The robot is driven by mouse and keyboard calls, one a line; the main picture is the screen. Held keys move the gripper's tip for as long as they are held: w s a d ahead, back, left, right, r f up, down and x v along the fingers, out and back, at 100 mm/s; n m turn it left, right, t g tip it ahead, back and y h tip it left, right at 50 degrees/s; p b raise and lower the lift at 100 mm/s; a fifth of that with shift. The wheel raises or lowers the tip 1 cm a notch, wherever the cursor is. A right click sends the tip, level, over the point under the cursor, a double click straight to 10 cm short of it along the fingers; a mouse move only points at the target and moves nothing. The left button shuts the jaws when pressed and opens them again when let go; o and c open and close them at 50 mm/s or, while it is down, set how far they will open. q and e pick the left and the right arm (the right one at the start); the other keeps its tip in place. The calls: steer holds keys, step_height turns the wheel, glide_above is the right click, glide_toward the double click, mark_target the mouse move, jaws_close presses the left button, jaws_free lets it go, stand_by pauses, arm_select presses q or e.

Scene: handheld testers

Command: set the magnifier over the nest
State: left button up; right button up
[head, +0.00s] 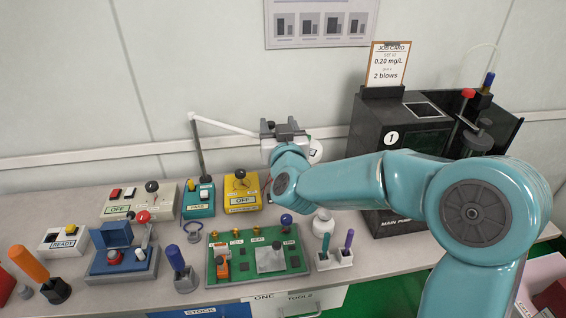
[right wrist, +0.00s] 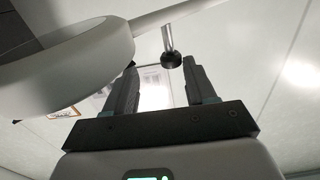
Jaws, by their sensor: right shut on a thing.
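The magnifier (head: 316,151) is a pale round head on a thin white arm (head: 226,126), which runs from a dark post at the back of the bench. Most of the head is hidden behind my right gripper (head: 283,128). That gripper is up at the arm, well above the bench, shut on the magnifier's handle. In the right wrist view the magnifier head (right wrist: 60,72) is large at the left, and a dark ball knob (right wrist: 171,60) on a short stem shows between the fingers. A green board (head: 225,290) lies below; I cannot tell which part is the nest. My left gripper is out of view.
Behind my right arm stands a black machine (head: 368,150) with a job card (head: 388,64). Control boxes, including a yellow one (head: 242,190), line the back. A blue fixture (head: 118,250), upright tools and a white bottle (head: 323,223) crowd the bench.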

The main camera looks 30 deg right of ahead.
steer(key=a+v, duration=0.1)
steer(key=v, duration=1.1)
stand_by(0.6)
steer(key=shift+a, duration=0.1)
